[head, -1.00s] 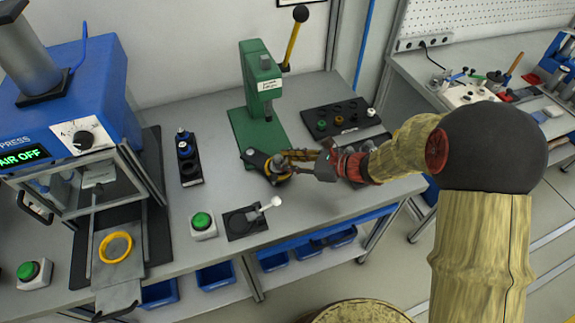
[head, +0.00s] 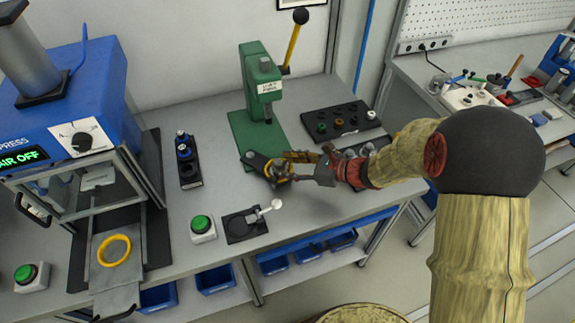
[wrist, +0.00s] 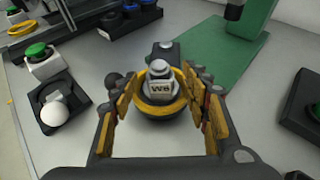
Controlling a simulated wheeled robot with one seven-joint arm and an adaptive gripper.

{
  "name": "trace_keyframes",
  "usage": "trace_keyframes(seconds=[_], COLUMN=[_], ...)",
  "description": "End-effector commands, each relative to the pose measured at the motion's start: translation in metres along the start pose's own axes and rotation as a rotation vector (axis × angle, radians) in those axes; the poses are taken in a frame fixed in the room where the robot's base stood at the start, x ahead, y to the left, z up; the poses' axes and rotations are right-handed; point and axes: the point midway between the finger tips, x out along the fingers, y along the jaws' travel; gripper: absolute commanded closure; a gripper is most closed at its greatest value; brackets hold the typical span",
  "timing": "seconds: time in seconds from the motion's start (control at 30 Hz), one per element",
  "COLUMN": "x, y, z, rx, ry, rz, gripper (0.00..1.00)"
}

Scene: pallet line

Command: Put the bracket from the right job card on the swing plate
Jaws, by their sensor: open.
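A grey-white bracket marked "W8" (wrist: 159,84) stands upright in a yellow ring (wrist: 180,108) at the end of a dark plate, which I take for the swing plate (head: 254,159), in front of the green hand press. My gripper (head: 284,168) is low over that plate end. In the wrist view its yellow-padded fingers (wrist: 163,112) are spread on either side of the bracket and ring, with gaps to the bracket. In the head view the fingers hide most of the bracket. I cannot make out any job card.
The green press (head: 262,85) stands just behind my gripper. A black tray with coloured rings (head: 340,131) lies behind right. A black fixture with a white ball lever (head: 240,228) and a green button box (head: 202,228) are at the front left. The blue press (head: 60,95) is far left.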

Motion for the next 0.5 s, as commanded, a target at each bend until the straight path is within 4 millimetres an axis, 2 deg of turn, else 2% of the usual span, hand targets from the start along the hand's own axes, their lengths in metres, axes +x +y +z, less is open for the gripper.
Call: trace_keyframes(seconds=[0.13, 0.23, 0.5], x=[-0.002, -0.014, -0.070], y=[0.000, -0.001, -0.002], z=[0.005, 0.004, 0.006], rx=[-0.001, 0.000, 0.001], ry=[0.000, 0.001, 0.000], rz=[0.000, -0.002, -0.005], gripper=[0.54, 0.54, 0.54])
